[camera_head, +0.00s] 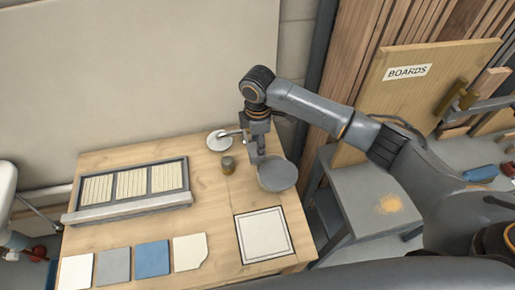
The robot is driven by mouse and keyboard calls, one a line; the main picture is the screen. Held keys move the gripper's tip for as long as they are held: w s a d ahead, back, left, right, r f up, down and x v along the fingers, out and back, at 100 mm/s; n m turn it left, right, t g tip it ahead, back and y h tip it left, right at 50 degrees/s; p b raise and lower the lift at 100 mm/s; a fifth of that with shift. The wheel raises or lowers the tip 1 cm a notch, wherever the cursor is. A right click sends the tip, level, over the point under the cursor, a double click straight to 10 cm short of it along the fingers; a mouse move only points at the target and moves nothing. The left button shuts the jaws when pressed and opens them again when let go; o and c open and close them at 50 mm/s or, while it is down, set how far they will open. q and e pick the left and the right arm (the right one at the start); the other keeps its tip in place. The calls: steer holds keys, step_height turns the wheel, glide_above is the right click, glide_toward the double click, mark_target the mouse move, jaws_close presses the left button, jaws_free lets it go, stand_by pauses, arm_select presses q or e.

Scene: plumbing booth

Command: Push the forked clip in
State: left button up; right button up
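I cannot make out a forked clip in this view. My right arm comes in from the right, and its gripper (256,158) points down over the back right of the wooden table (120,232). The fingers are small and dark here, and I cannot tell whether they are open or shut. Just left of it is a pale round disc (217,141) with a short grey piece reaching toward the gripper. A small dark cup-like piece (228,165) stands close by on the left. A grey round dish (278,175) lies just right of the fingers. My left gripper is not in view.
A framed slatted panel (130,184) lies at the back left. A white tile (75,272), grey tile (112,266), blue tile (152,259) and cut pale tile (189,252) line the front. A square outlined panel (264,235) lies front right. A BOARDS panel (418,92) stands beyond.

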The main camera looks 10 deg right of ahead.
mark_target(254, 143)
step_height(254, 143, down, 4)
steer(key=shift+f, duration=0.25)
steer(key=shift+c, duration=0.2)
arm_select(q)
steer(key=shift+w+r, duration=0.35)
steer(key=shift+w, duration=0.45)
arm_select(e)
jaws_close()
